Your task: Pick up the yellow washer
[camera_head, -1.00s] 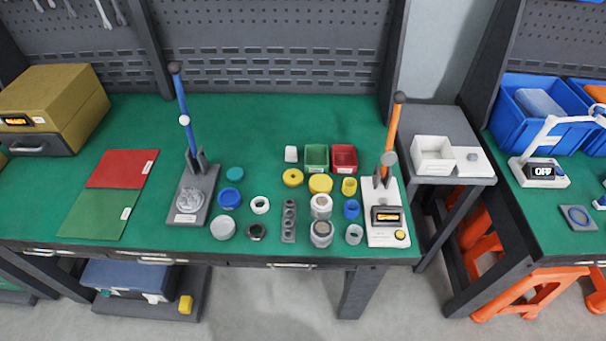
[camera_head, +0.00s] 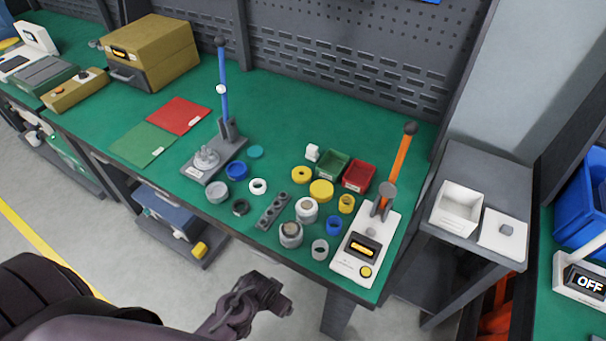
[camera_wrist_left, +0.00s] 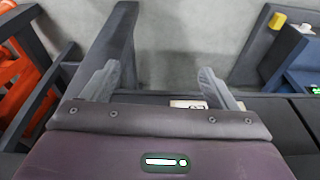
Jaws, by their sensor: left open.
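A yellow ring-like piece (camera_head: 301,174), which looks like the washer, lies on the green table mat in the head view. A wider yellow round piece (camera_head: 321,190) and a small yellow hollow piece (camera_head: 346,204) lie to its right; I cannot be sure which is called the washer. My left gripper (camera_head: 272,296) is in front of the table edge, well short of the yellow pieces. In the left wrist view its two fingers (camera_wrist_left: 159,80) are spread, with nothing between them but grey floor. My right gripper is not in view.
A blue-lever press (camera_head: 206,160) stands left of the parts and an orange-lever press (camera_head: 365,245) right of them. Green (camera_head: 333,163) and red (camera_head: 358,176) bins sit behind. Several rings and cylinders crowd around. The green mat (camera_head: 290,115) behind is clear.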

